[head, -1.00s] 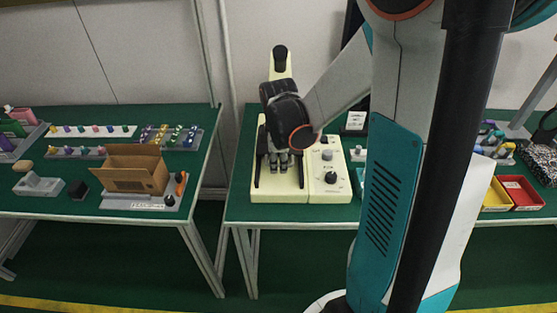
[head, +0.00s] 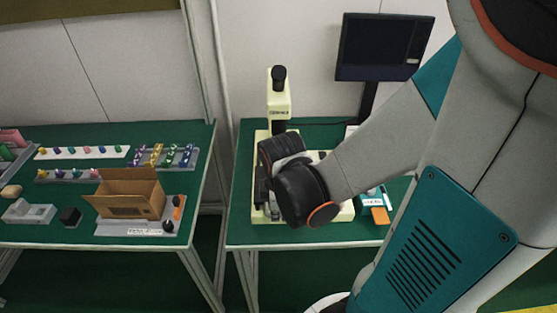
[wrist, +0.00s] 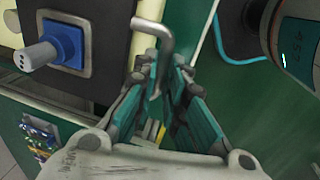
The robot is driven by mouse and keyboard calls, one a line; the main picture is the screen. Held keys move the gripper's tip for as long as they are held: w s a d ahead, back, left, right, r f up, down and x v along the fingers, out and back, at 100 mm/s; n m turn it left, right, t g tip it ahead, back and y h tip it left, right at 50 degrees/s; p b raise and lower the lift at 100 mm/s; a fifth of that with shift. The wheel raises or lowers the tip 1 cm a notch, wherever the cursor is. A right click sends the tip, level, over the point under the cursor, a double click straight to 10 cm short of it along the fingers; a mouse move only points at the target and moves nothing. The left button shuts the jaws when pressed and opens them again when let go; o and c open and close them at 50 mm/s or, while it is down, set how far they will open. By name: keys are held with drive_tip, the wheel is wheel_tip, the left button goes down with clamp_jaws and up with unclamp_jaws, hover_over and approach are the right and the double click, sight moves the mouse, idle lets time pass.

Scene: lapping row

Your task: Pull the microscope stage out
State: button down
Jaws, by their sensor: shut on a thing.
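The cream microscope (head: 279,100) stands on the right green bench in the head view. My wrist and arm cover most of its stage and base. In the wrist view the dark stage plate (wrist: 70,88) fills the upper left, with a blue block and grey knob (wrist: 62,45) on it. A grey bent handle (wrist: 148,27) sticks out beside the plate. My gripper (wrist: 168,85), with teal fingers, is shut on the handle's downturned end. The fingertips are hidden from the head view by my wrist. How far out the stage stands cannot be told.
A dark cylinder (wrist: 288,45) is close on the right in the wrist view. A monitor (head: 385,47) stands behind the microscope. An orange item (head: 380,215) lies to its right. The left bench holds a cardboard box (head: 130,197) and small parts; a gap separates the benches.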

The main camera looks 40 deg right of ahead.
drive_tip(key=shift+s+a, duration=0.3)
drive_tip(key=shift+s, duration=0.2)
drive_tip(key=c, duration=1.7)
unclamp_jaws()
drive_tip(key=shift+a, duration=0.1)
drive_tip(key=shift+o, duration=0.2)
drive_tip(key=shift+r, duration=0.1)
wheel_tip(320, 180, up, 8)
drive_tip(key=s, duration=0.1)
drive_tip(key=shift+a+f, duration=0.2)
drive_tip(key=shift+a, duration=0.1)
